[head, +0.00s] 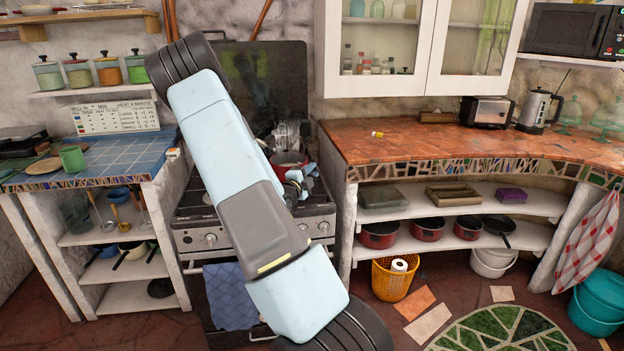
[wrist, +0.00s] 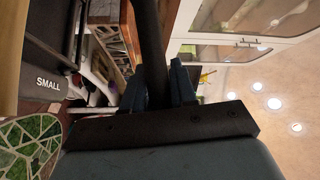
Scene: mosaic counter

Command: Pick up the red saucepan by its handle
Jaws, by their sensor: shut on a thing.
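The red saucepan (head: 289,159) is at the stove in the head view, partly hidden behind my arm. My gripper (head: 297,178) is at its near right side, small and partly hidden by the arm. In the wrist view a dark bar, the saucepan's handle (wrist: 150,40), runs up between the two fingers of my gripper (wrist: 160,85). The fingers are shut on it. The pan's body does not show clearly in the wrist view, and I cannot tell whether the pan is clear of the stove.
The stove (head: 325,213) stands between the blue-tiled counter (head: 105,152) and the wooden counter (head: 450,138). Several other red pots (head: 427,230) sit on the shelf at right. A kettle (head: 536,108) and a toaster (head: 486,111) stand at the back. The wooden counter's middle is mostly clear.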

